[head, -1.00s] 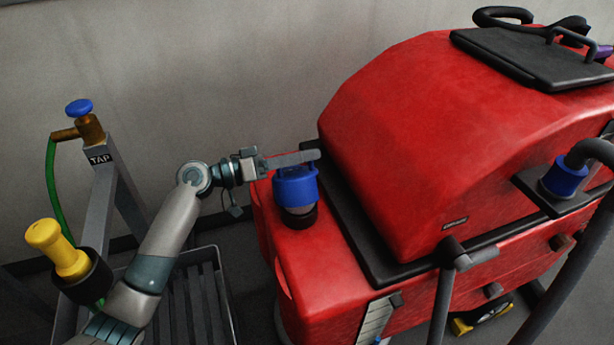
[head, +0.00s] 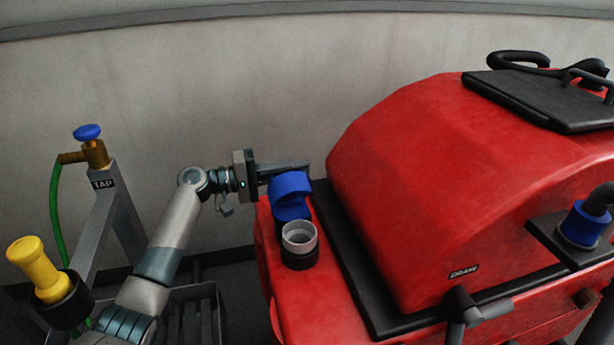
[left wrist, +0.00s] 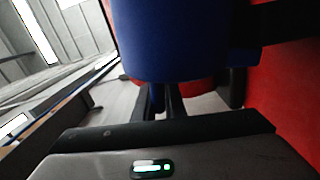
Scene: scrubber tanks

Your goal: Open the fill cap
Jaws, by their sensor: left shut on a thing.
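The blue fill cap (head: 289,193) is tilted up and back off the grey filler neck (head: 299,238) on the red machine, and the neck's round mouth shows open. My left gripper (head: 291,170) is shut on the cap at its far upper side, with its arm reaching in from the left. In the left wrist view the cap (left wrist: 185,38) fills the top middle, close in front of the fingers, which are mostly hidden behind it. The right gripper is not in view.
The red scrubber body (head: 430,190) rises right of the neck, with a black lid (head: 545,98) on top. A tap (head: 92,150) on a grey stand is at the left, with a green hose and a yellow nozzle (head: 38,268) in a black holder.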

